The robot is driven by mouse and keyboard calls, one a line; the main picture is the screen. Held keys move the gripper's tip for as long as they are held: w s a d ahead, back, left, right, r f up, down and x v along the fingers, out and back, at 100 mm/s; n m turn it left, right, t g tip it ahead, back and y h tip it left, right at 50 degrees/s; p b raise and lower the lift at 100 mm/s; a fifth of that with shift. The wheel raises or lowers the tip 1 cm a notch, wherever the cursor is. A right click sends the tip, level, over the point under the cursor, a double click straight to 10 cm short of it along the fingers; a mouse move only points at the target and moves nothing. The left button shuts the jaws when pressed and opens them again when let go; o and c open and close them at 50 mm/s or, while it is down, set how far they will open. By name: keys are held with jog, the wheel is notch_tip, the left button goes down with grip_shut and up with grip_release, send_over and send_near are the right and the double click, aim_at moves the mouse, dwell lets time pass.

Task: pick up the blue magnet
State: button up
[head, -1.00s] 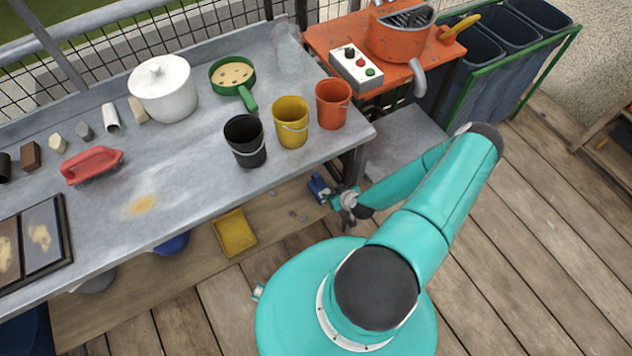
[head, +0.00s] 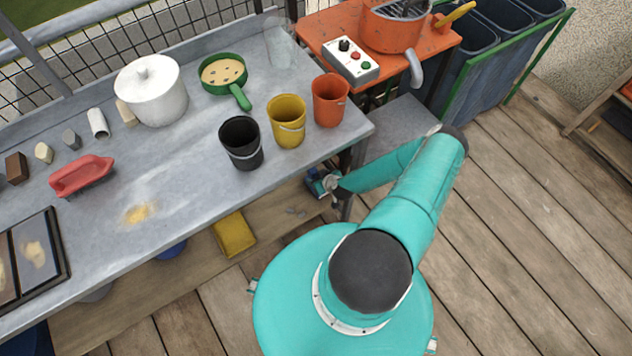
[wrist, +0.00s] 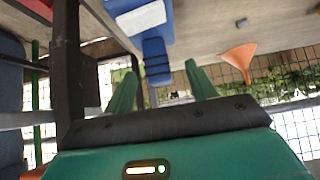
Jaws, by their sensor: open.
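The blue magnet (wrist: 155,42) shows in the wrist view as a blue body with a pale label and a narrower part with dark bands. In the head view a small blue piece, which appears to be the magnet (head: 315,186), is at the lower shelf below the bench's right end, partly hidden by my gripper. My gripper (wrist: 160,70) is open, with its two green fingers on either side of the magnet's narrow part. I cannot tell whether they touch it. In the head view my gripper (head: 331,183) is close beside the blue piece, near the bench leg.
The bench top (head: 190,195) overhangs the lower shelf (head: 130,285). A dark post (wrist: 68,65) stands close left of my fingers in the wrist view; an orange funnel (wrist: 238,62) is to the right. Black (head: 241,143), yellow (head: 287,121) and orange (head: 330,100) buckets stand above. A yellow tray (head: 233,234) is on the shelf.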

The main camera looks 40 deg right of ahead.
aim_at(316, 174)
jog(key=shift+d+x, duration=0.15)
jog(key=shift+x, duration=1.2)
jog(key=shift+d+x, duration=0.1)
jog(key=shift+x, duration=1.25)
jog(key=shift+w+r, duration=0.1)
jog(key=shift+r, duration=0.05)
jog(key=c, duration=1)
jog(key=shift+r, duration=0.15)
